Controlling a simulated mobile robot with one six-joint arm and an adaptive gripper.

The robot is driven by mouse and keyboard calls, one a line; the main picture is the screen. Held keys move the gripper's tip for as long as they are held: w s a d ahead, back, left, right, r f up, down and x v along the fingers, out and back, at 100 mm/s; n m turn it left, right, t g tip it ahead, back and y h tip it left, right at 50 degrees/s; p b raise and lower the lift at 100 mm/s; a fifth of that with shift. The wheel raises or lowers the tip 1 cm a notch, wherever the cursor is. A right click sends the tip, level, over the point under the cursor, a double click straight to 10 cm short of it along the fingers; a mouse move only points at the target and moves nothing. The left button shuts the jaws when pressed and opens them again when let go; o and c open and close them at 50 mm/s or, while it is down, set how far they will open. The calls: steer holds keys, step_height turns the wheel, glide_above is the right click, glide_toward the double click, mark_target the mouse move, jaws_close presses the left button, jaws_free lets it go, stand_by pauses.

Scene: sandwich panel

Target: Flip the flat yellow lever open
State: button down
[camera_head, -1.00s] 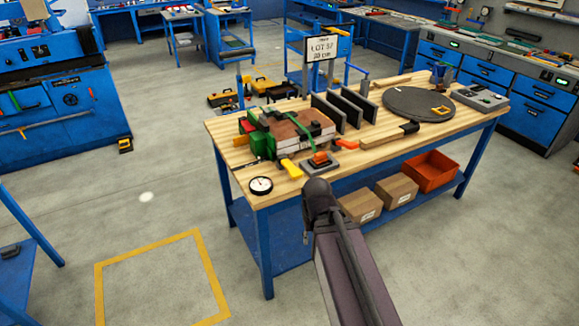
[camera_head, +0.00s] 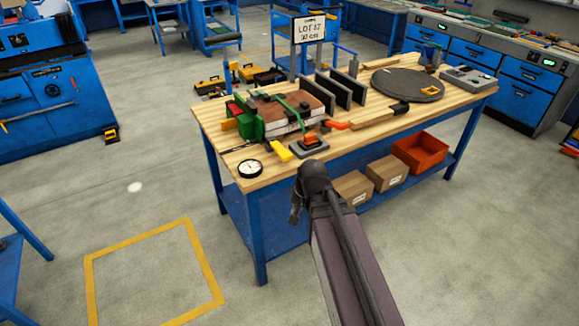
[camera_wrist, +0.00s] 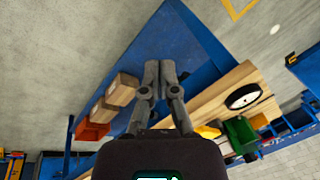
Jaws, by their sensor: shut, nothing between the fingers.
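The flat yellow lever (camera_head: 279,152) is at the front edge of the wooden workbench, beside a grey base with an orange part. A yellow piece, likely the same lever, shows in the wrist view (camera_wrist: 207,131), partly cut off by my gripper's body. My gripper (camera_wrist: 160,70) is shut and empty, its two fingers close together. In the head view my gripper (camera_head: 296,208) hangs in front of the bench's near side, below and right of the lever and apart from it.
A round dial gauge (camera_head: 250,168) lies left of the lever. A green clamp (camera_head: 249,124) and stacked panels stand behind it. An orange handle (camera_head: 335,125) is to the right. Cardboard boxes (camera_head: 352,187) and an orange bin (camera_head: 419,153) sit on the lower shelf.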

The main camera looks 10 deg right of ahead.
steer(key=w+f+m+t+y+b, duration=0.25)
steer(key=w+m+t+b, duration=0.3)
steer(key=w+m, duration=0.5)
steer(key=m+t+b, duration=0.6)
steer(key=m+b, duration=0.1)
steer(key=m, duration=1)
glide_toward(289, 162)
steer(key=shift+s+a+r, duration=0.15)
steer(key=shift+s+r, duration=1.2)
steer(key=shift+s, duration=0.05)
steer(key=shift+w, duration=0.1)
steer(key=shift+b+x, duration=1.55)
steer(key=shift+x, duration=3.4)
steer(key=shift+f, duration=0.1)
